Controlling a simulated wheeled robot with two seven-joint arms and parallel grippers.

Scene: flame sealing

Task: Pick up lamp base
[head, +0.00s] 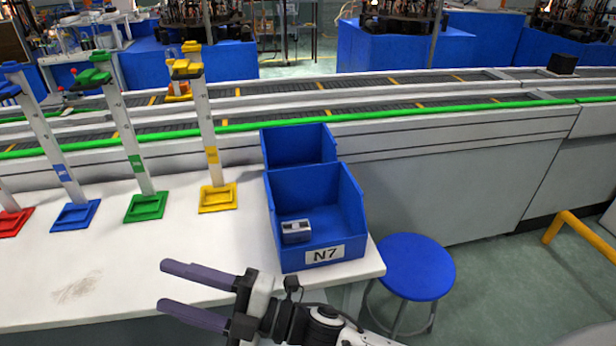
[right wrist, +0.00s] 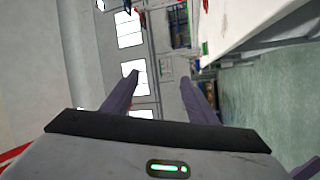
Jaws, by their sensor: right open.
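A small grey block-like part (head: 296,231) lies in the front of a blue bin (head: 347,205) labelled N7; I cannot tell for sure that it is the lamp base. Upright posts stand on coloured square bases on the table: red (head: 12,223), blue (head: 75,216), green (head: 146,208) and yellow (head: 218,198). My right gripper (head: 163,285) is open and empty over the front of the table, left of and nearer than the bin. Its two purple fingers also show apart in the right wrist view (right wrist: 160,78). My left gripper is not seen.
The white table (head: 110,277) is clear in front of the posts. A second blue bin (head: 296,145) stands behind the first. A blue stool (head: 416,267) is right of the table. A conveyor (head: 400,110) with a green edge runs behind.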

